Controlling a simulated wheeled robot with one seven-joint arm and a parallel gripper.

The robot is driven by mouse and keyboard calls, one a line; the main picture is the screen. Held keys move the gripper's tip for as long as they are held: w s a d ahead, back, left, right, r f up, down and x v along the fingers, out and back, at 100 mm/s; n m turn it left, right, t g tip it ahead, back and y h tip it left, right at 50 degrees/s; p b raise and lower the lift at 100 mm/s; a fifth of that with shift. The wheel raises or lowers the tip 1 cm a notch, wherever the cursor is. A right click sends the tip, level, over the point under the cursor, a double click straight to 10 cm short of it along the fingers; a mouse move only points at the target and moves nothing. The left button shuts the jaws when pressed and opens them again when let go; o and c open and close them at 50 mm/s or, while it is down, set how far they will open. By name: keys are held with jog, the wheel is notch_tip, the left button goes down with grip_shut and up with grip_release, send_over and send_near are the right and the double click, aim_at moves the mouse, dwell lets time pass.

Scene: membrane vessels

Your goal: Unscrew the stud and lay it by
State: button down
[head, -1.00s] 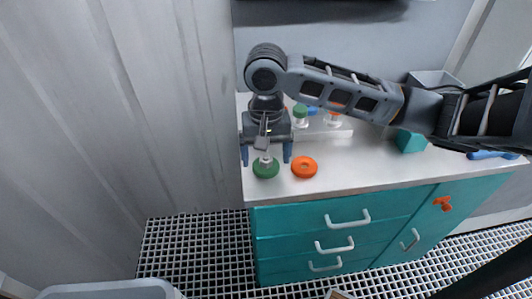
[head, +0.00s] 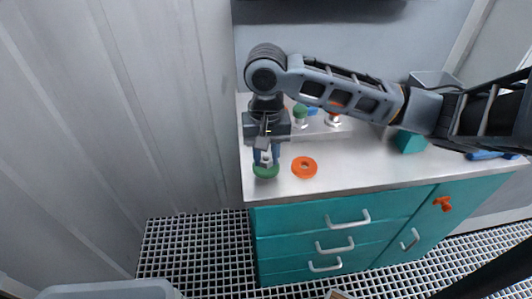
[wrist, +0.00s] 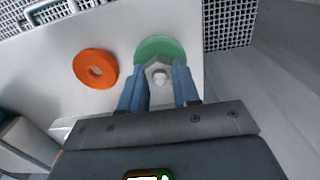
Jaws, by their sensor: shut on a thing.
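The stud (head: 266,160) is a small grey metal piece with a pale round top and a hex-like collar. It stands upright at the middle of a green disc (head: 265,171) near the counter's left front edge. It also shows in the wrist view (wrist: 160,76), over the green disc (wrist: 160,46). My gripper (head: 266,155) points straight down, its two blue fingers shut on the stud, one on each side. The fingers also show in the wrist view (wrist: 160,88). The stud's threads and its lower end are hidden.
An orange ring (head: 304,167) lies flat just right of the green disc. Green-topped (head: 300,114) and orange-and-white (head: 333,118) pieces stand behind. A teal block (head: 410,142) and a blue-handled item (head: 488,155) are farther right. The counter (head: 355,168) is bare right of the ring.

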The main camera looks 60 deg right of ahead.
aim_at(266, 155)
jog(key=shift+r, duration=0.1)
jog(key=shift+r+p, duration=3.05)
jog(key=shift+r, duration=0.35)
